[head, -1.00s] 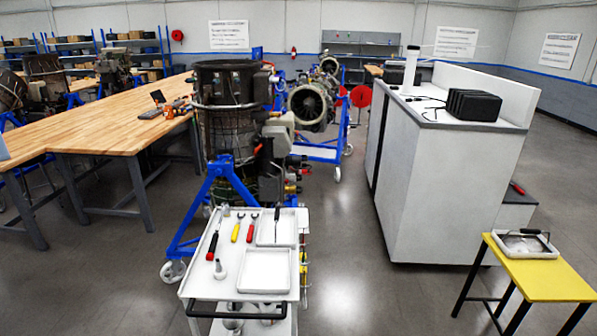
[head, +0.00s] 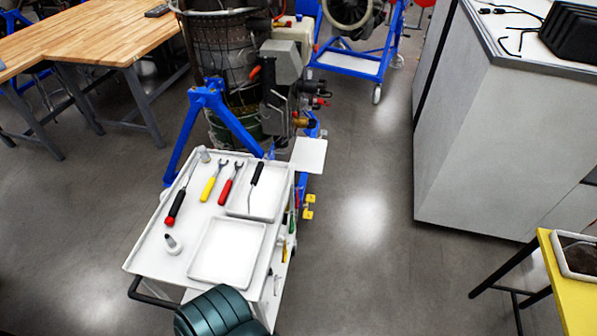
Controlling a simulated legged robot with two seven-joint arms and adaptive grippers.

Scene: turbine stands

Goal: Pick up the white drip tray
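A shallow, empty white tray (head: 228,252) lies flat on the near part of the white cart top (head: 150,250). A second white tray (head: 268,200) lies behind it on the cart, with a black-handled tool (head: 257,175) in it. A third white-rimmed tray (head: 562,256) with dark contents sits on the yellow stand, cut by the right edge. I cannot tell from the picture alone which one is the drip tray. Neither of my grippers is in view.
A red-black screwdriver (head: 175,208), yellow wrench (head: 209,187), red wrench (head: 227,190) and small nozzle-like piece (head: 172,242) lie on the cart. The engine on its blue stand (head: 210,100) is behind. Open floor (head: 360,240) lies between cart and white cabinet (head: 490,140).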

